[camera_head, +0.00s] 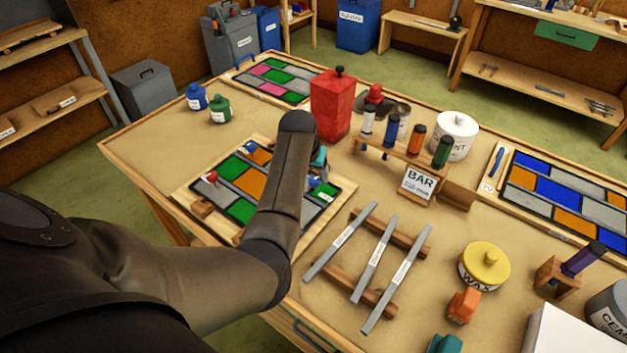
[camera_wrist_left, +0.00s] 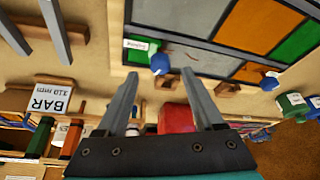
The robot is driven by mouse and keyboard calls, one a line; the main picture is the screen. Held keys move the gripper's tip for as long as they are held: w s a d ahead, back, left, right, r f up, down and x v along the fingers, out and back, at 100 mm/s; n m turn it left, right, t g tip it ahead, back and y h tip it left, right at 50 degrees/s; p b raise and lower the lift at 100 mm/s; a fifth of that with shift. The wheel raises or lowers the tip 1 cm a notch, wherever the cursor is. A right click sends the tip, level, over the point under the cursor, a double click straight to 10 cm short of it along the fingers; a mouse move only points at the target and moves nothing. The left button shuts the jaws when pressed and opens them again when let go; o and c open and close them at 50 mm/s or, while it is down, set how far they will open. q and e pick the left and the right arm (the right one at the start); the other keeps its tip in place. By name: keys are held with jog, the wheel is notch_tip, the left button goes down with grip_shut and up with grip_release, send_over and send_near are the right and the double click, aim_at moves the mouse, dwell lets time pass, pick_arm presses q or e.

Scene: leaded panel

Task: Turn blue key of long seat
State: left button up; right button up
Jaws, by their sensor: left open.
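The framed leaded panel (camera_head: 240,212) with green, orange and grey panes lies on the bench, partly hidden by my left arm. A blue key (camera_head: 313,182) is at its right side by a small white label (camera_head: 326,197). In the left wrist view this blue key (camera_wrist_left: 160,63) sits in the gap at the fingertips of my left gripper (camera_wrist_left: 159,74), which is open; contact cannot be told. Another blue key (camera_head: 250,147) is at the panel's far edge, also in the wrist view (camera_wrist_left: 270,83). A red key (camera_head: 211,177) is at the left. The label lettering is too small to read.
A red canister (camera_head: 333,105) stands just behind my left gripper. A rack of coloured tubes (camera_head: 400,152) with a BAR sign (camera_head: 418,182) is to the right. Grey bars (camera_head: 373,260) lie on wooden rests nearby. A yellow wax tin (camera_head: 484,267) stands further right.

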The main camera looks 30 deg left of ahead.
aim_at(314, 179)
pick_arm(q)
jog(key=shift+b+x, duration=0.5)
jog(key=shift+x, duration=1.5)
grip_shut()
